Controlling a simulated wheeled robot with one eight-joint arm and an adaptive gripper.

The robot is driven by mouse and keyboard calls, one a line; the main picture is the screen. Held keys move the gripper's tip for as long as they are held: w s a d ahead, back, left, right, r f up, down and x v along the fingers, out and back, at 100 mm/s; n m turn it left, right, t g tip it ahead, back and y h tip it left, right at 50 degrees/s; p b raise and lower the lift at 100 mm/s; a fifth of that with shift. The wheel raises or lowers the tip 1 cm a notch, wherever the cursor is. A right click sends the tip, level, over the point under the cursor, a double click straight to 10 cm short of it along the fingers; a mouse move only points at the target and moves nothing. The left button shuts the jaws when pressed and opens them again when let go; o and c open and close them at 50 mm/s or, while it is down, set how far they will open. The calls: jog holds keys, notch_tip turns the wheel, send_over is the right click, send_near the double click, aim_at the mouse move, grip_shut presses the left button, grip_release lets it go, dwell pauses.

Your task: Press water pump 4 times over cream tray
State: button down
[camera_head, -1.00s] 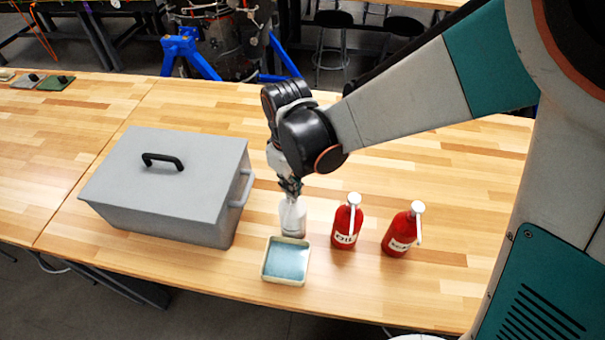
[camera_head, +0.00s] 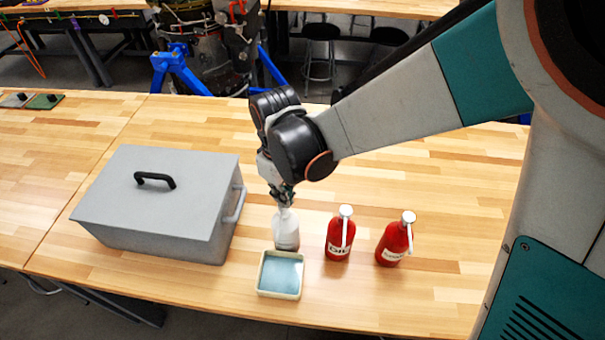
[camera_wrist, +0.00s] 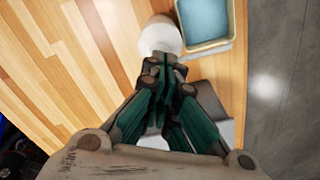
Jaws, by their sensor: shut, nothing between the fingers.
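The water pump (camera_head: 286,232) is a white bottle standing upright on the wooden table, just behind the cream tray. My gripper (camera_head: 283,197) is shut and empty, with its fingertips right at the top of the bottle, hiding the pump head. In the wrist view the closed fingers of my gripper (camera_wrist: 165,62) overlap the white bottle (camera_wrist: 158,38); whether they touch it I cannot tell. The cream tray (camera_head: 279,295) holds a flat blue surface. The tray also shows in the wrist view (camera_wrist: 230,40).
Two red pump bottles, one labelled OIL (camera_head: 339,236) and another (camera_head: 394,242), stand to the right of the white bottle. A grey box with a black handle (camera_head: 155,205) stands close on the left. The table's right side is clear.

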jog(key=shift+s+r, duration=0.15)
jog(key=shift+r+p, duration=1.85)
jog(key=shift+r, duration=1.1)
jog(key=shift+s+f, duration=0.1)
jog(key=shift+f, duration=0.05)
